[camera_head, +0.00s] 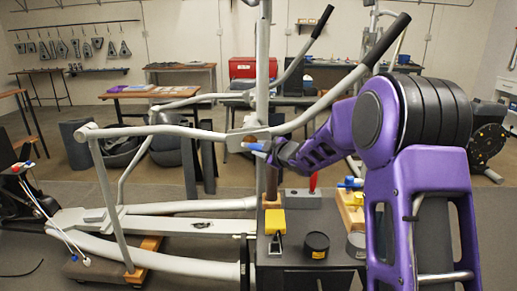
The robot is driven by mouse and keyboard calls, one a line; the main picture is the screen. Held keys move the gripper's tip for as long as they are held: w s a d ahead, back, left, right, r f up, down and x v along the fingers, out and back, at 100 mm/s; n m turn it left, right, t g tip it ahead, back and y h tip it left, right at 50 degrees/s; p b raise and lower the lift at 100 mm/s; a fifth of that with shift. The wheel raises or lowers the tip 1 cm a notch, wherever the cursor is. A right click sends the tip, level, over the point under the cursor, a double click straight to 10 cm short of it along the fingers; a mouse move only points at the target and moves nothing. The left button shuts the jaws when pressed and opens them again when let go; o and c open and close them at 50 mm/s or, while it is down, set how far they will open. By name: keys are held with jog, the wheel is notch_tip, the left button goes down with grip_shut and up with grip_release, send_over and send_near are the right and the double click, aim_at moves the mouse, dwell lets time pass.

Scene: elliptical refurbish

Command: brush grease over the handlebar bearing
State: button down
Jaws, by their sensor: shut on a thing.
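The elliptical's grey handlebar (330,97) runs from the upper right down to a pivot on the upright post (263,60). The handlebar bearing (249,139) shows as a small tan-brown part at that pivot. My purple arm reaches in from the right. My gripper (268,149) is shut on a small blue-handled tool, apparently the grease brush (256,147). The brush is at the bearing, just below and right of it. Its bristles are too small to make out, and I cannot tell whether they touch the bearing.
The elliptical's long rails (150,225) fill the lower left. A red toolbox (252,67) stands behind.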

jog(key=shift+d+p, duration=1.2)
jog(key=shift+d, duration=1.7)
jog(key=shift+a+b, duration=1.65)
jog(key=shift+a, duration=1.6)
jog(key=shift+w+r+p, duration=0.1)
jog(key=shift+r+p, duration=0.65)
jog(key=shift+d+p, duration=1.45)
jog(key=shift+d, duration=1.9)
jog(key=shift+a+b, duration=1.6)
jog(key=shift+a, duration=1.75)
jog(key=shift+f, duration=0.1)
